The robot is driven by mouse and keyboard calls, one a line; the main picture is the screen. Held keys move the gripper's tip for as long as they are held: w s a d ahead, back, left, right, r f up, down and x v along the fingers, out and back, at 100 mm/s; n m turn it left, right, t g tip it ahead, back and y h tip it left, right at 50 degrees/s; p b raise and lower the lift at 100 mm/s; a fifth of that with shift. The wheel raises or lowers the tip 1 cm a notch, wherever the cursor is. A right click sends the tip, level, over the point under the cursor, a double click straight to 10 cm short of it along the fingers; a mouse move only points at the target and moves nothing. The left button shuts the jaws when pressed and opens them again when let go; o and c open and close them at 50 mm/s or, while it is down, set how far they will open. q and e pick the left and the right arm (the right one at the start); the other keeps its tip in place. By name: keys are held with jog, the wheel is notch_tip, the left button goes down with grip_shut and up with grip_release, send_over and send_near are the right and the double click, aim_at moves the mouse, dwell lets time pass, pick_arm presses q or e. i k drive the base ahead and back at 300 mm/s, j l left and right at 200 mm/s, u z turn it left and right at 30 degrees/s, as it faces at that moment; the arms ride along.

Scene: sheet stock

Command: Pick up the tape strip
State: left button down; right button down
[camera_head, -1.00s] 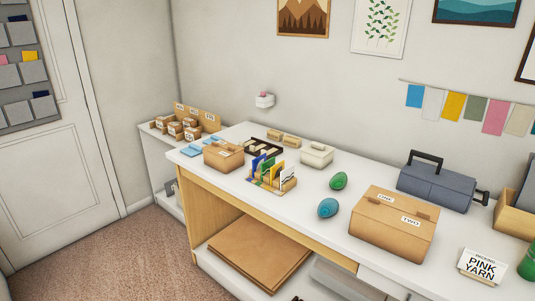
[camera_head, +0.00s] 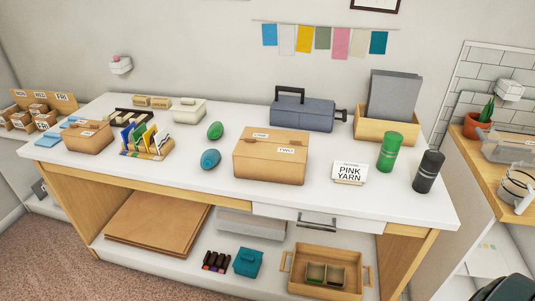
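I cannot make out a tape strip for certain in the head view. A closed cardboard box (camera_head: 268,165) stands on the white worktop. A white strip reading TWO (camera_head: 286,150) lies on it, with another lettered white strip (camera_head: 260,135) farther back on its top. Whether either is tape or a label, I cannot tell. Neither of my grippers is in view.
On the white worktop (camera_head: 225,183) are a blue-grey toolbox (camera_head: 303,113), a PINK YARN sign (camera_head: 350,172), a green cylinder (camera_head: 390,152), a black cylinder (camera_head: 428,172) and two egg-shaped items. A wooden tray (camera_head: 326,270) sits on the lower shelf. The front worktop strip is mostly clear.

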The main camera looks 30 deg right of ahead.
aim_at(139, 119)
jog(key=z, duration=0.3)
jog(key=i+j+z, duration=0.2)
jog(key=z, duration=0.3)
jog(key=i+j+z, duration=0.1)
jog(key=j+z, duration=0.4)
jog(key=i+j+z, duration=0.15)
jog(key=j, duration=0.5)
jog(key=i+j+z, duration=0.15)
jog(key=j, duration=0.5)
jog(key=j+z, duration=0.2)
jog(key=j, duration=1.4)
